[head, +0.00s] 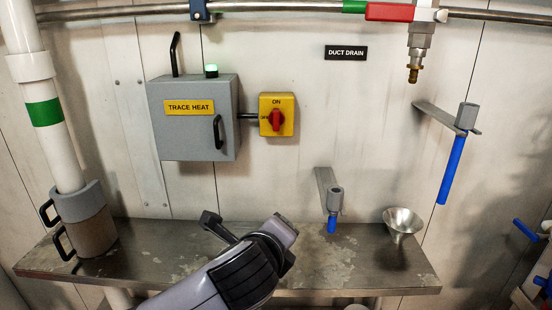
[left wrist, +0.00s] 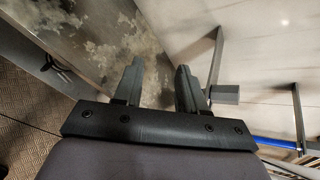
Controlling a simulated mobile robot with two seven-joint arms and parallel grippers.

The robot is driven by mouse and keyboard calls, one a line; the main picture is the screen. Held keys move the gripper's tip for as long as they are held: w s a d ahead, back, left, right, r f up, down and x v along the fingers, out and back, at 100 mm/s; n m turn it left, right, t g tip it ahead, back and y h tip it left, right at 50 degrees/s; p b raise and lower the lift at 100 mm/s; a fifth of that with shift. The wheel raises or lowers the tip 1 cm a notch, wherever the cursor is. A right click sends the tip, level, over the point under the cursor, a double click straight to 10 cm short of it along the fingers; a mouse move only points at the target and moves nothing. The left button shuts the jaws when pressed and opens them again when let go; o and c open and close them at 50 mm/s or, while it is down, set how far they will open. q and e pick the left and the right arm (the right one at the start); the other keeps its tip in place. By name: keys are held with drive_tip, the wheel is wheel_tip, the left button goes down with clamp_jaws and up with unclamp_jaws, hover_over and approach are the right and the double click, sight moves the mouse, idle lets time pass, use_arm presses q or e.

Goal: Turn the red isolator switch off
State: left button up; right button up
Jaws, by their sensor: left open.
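The red isolator switch (head: 276,121) sits on a yellow plate (head: 290,100) on the wall, right of a grey box. Its red handle stands upright, toward the ON mark at the top; an OFF mark is at the left. My left gripper (head: 247,222) is below the switch, over the metal bench and well apart from the switch. In the left wrist view the two dark fingers of this gripper (left wrist: 157,82) are spread, with nothing between them. The switch cannot be made out in that view. My right gripper is not in view.
A bracket with a blue-ended tool (head: 332,222) and a funnel (head: 402,222) are right of my gripper. The metal bench (head: 150,265) lies below; wall beneath the switch is clear.

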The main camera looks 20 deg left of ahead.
use_arm(q)
drive_tip(key=w+r+m+t+y, duration=0.25)
drive_tip(key=w+r+m, duration=0.3)
drive_tip(key=r, duration=0.45)
drive_tip(key=m+t+y, duration=0.1)
drive_tip(key=m+t, duration=0.2)
drive_tip(key=m, duration=0.1)
approach(276, 120)
drive_tip(key=w, duration=0.2)
drive_tip(key=shift+n+g, duration=0.25)
drive_tip(key=shift+a+r+p+x, duration=0.1)
drive_tip(key=shift+p+x, duration=0.3)
drive_tip(key=shift+x, duration=1.45)
drive_tip(key=shift+a+r+p+x, duration=0.1)
drive_tip(key=shift+p+x, duration=0.25)
drive_tip(key=shift+x, duration=1.45)
clamp_jaws()
